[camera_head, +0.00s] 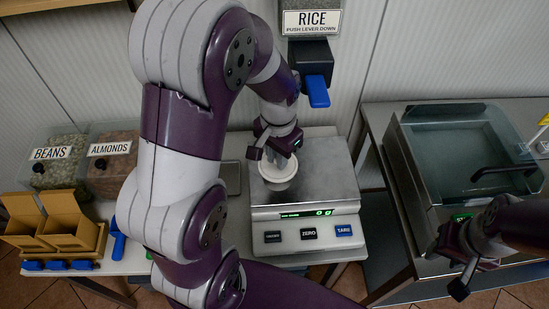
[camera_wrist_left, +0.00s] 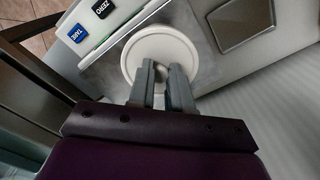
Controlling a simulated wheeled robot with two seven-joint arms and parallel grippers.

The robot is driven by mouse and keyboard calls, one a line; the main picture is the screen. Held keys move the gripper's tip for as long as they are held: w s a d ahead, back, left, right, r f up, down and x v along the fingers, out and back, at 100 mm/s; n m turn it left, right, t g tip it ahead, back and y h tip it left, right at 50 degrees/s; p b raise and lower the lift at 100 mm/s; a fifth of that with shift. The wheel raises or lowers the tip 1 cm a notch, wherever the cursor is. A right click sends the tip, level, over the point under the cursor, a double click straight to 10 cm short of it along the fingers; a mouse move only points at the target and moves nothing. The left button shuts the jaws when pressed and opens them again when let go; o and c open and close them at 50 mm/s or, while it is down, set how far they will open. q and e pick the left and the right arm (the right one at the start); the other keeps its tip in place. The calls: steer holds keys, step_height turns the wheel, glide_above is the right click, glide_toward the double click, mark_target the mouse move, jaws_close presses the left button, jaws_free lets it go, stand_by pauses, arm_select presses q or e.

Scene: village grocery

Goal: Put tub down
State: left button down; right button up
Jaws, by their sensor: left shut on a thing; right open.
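A small white tub (camera_head: 279,174) is over the steel pan of the scale (camera_head: 335,172) in the head view. I cannot tell whether it touches the pan. The scale's green display reads 0 g. My left gripper (camera_head: 277,158) is shut on the tub from above. In the left wrist view the gripper's two fingers (camera_wrist_left: 162,85) reach the round white tub (camera_wrist_left: 150,42), and they hide part of it. My right gripper (camera_head: 452,265) is open and empty at the lower right, in front of the sink unit.
A RICE dispenser with a blue lever (camera_head: 316,91) hangs behind the scale. A glass-sided basin (camera_head: 455,150) is at the right.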

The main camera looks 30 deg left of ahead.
arm_select(q)
steer(key=a+f, duration=0.1)
steer(key=w+a, duration=0.1)
steer(key=a+f, duration=0.1)
steer(key=shift+w+a+f, duration=0.3)
steer(key=shift+w, duration=0.1)
step_height(320, 180, down, 4)
steer(key=shift+r, duration=0.1)
